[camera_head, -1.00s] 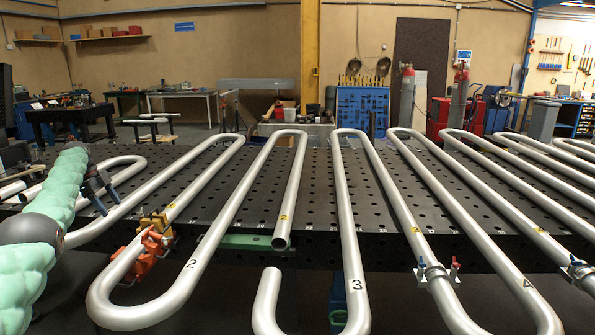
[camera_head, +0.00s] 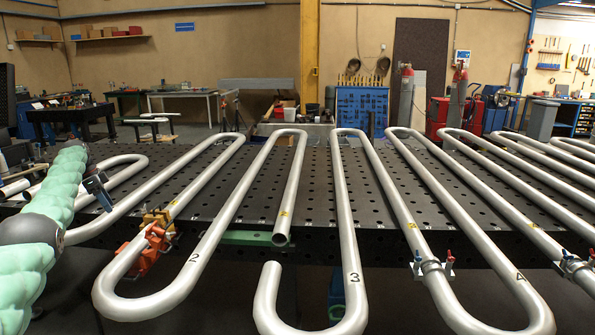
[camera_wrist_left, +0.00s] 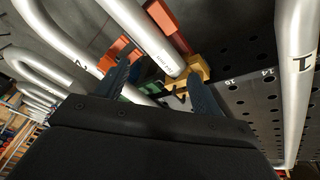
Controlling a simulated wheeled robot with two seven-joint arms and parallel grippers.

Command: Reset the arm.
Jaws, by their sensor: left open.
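My left gripper (camera_head: 101,193) is at the left of the head view, at the end of my pale green arm, above the left edge of the table beside the first bent pipe. In the left wrist view its two dark fingers (camera_wrist_left: 160,68) stand apart, with no object visibly held between them. Past the fingers there, a silver pipe (camera_wrist_left: 140,32) carries an orange clamp (camera_wrist_left: 165,16) and a yellow block (camera_wrist_left: 198,70). The orange clamp also shows in the head view (camera_head: 148,252), right of and nearer than the gripper. My right gripper is out of view.
Several silver serpentine pipes (camera_head: 347,225) lie across a black perforated table (camera_head: 325,215), their near bends overhanging its front edge. Red and blue handled clamps (camera_head: 432,266) sit on pipes at right. A blue cabinet (camera_head: 362,110) and gas cylinders (camera_head: 406,98) stand behind.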

